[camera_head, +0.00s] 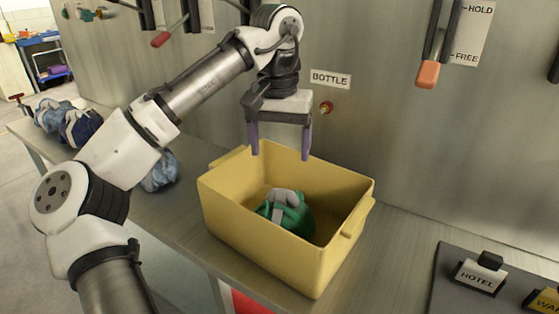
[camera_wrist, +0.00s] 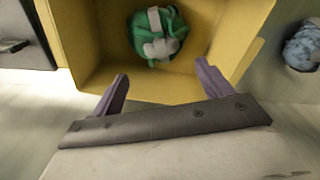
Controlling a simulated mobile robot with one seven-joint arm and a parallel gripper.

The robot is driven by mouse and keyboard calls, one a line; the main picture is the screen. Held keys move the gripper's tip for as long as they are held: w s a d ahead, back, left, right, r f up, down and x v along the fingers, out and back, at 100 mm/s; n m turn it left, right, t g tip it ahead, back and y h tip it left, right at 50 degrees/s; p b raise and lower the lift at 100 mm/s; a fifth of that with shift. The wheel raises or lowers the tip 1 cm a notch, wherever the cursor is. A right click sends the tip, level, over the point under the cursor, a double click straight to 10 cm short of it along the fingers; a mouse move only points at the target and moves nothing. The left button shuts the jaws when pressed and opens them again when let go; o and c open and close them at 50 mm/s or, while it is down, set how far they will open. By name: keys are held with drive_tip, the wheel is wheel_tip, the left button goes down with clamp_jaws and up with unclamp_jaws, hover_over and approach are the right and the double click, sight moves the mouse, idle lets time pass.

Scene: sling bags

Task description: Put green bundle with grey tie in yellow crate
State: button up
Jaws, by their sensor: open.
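The green bundle with a grey tie (camera_head: 291,216) lies on the floor of the yellow crate (camera_head: 246,229). In the wrist view the green bundle (camera_wrist: 157,36) also shows inside the crate (camera_wrist: 193,88), apart from my fingers. My gripper (camera_head: 280,153) is above the crate's back left part, pointing down, with its two purple fingers spread and nothing between them. The open fingers also show in the wrist view (camera_wrist: 160,88).
Blue bundles (camera_head: 80,128) lie at the left end of the metal table, and a light blue one (camera_head: 160,171) lies left of the crate. A dark panel with labelled blocks (camera_head: 480,272) is at the right. A metal wall with levers (camera_head: 428,74) stands behind.

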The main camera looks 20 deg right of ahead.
drive_tip(key=shift+r, duration=0.3)
